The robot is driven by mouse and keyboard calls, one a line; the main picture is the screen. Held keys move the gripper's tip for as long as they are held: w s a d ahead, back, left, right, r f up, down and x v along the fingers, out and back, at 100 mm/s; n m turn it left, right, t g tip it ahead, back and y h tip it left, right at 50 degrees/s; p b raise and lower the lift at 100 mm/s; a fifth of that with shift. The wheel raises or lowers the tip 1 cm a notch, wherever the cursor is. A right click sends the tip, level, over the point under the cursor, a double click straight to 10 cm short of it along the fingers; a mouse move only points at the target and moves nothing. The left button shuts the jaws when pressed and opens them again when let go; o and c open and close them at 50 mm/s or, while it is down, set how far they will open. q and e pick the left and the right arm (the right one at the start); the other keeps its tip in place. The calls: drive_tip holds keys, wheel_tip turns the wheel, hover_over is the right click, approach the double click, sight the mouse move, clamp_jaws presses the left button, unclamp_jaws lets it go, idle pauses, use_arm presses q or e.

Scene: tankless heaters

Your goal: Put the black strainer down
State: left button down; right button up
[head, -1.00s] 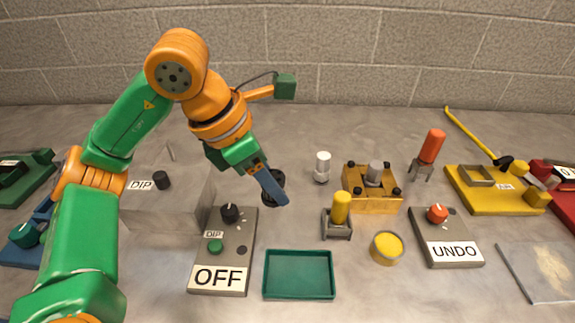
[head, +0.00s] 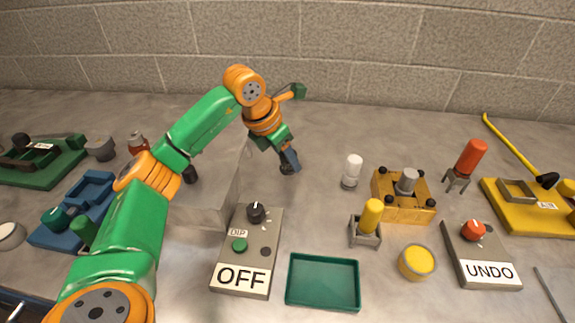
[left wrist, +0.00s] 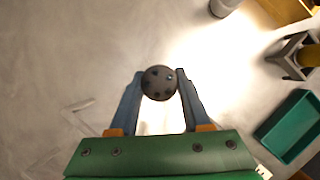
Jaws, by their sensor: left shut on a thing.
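The black strainer (left wrist: 159,82) shows in the left wrist view as a dark round disc with small holes, held between the two blue fingertips. My left gripper (left wrist: 158,88) is shut on it. In the head view my left gripper (head: 290,163) points down over the bare back of the table, behind the OFF panel. There the fingers mostly hide the strainer, and I cannot tell whether it touches the table. My right gripper is not in view.
A grey block (head: 208,205) stands left of the gripper, beside the OFF panel (head: 245,250). A white-topped cylinder (head: 352,170) and a yellow block (head: 404,204) stand to the right. A green tray (head: 323,282) lies in front. The table behind the gripper is clear.

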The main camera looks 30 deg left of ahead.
sight(287, 168)
use_arm(q)
drive_tip(key=shift+f, duration=1.6)
drive_tip(key=shift+f, duration=0.2)
drive_tip(key=shift+c, duration=1.8)
unclamp_jaws()
drive_tip(key=shift+r, duration=0.1)
